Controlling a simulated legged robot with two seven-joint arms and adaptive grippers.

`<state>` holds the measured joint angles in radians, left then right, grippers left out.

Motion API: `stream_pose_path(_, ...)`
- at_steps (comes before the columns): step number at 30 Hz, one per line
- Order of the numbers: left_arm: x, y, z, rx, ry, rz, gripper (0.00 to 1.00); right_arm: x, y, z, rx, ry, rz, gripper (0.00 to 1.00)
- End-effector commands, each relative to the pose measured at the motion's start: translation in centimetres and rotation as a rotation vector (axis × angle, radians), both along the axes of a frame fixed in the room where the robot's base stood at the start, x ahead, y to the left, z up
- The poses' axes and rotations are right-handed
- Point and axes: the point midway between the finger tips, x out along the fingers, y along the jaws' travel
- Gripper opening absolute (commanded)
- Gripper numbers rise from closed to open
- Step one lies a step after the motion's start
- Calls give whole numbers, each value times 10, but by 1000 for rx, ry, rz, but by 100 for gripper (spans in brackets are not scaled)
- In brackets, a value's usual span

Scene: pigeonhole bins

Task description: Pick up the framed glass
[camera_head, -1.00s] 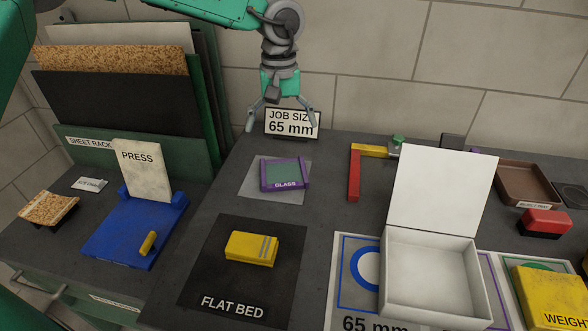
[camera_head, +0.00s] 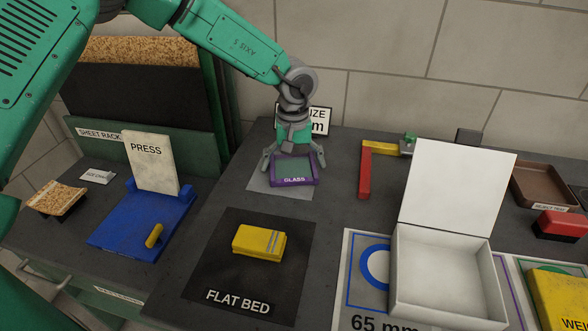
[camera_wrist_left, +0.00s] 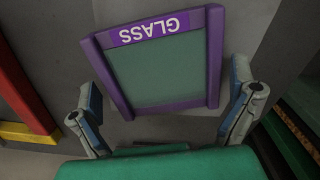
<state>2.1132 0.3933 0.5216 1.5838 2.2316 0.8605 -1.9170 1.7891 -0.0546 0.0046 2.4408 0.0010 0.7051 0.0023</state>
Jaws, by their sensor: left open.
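The framed glass (camera_head: 293,170) is a greenish pane in a purple frame labelled GLASS. It lies on a light grey sheet (camera_head: 262,180) on the dark worktop. My left gripper (camera_head: 294,161) is open over the frame's far part, one finger at each side. In the left wrist view the glass (camera_wrist_left: 160,70) lies between the two spread fingers (camera_wrist_left: 170,110), with a gap on each side. I cannot tell whether either finger touches the frame. My right gripper is not in view.
A yellow block (camera_head: 258,242) sits on the FLAT BED mat (camera_head: 285,285). A blue press (camera_head: 135,225) stands left. An open white box (camera_head: 440,270) stands right, near a red and yellow L-shaped bar (camera_head: 366,175). The JOB SIZE sign (camera_head: 320,118) is behind my gripper.

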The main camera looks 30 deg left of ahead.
Motion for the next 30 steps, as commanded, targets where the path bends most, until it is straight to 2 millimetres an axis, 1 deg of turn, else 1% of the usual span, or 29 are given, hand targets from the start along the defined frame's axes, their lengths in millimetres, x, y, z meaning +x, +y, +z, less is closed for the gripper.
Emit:
stream_pose_path(3,0,0,1,0,0,0,100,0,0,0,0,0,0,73)
stream_pose_path(4,0,0,1,0,0,0,96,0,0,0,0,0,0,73)
stream_pose_path(5,0,0,1,0,0,0,86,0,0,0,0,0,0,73)
stream_pose_path(6,0,0,1,0,0,0,72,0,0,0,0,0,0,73)
stream_pose_path(7,0,0,0,-1,1,0,61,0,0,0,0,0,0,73)
stream_pose_path(8,0,0,0,-1,1,0,57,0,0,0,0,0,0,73)
stream_pose_path(16,0,0,1,-1,1,1,57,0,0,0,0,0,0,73)
stream_pose_path(19,1,0,7,-3,-2,1,57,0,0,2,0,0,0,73)
stream_pose_path(23,1,0,29,-4,-3,2,57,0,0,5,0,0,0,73)
stream_pose_path(27,1,0,59,-4,-4,1,57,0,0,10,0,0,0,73)
stream_pose_path(30,1,0,77,-3,-2,2,57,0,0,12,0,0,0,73)
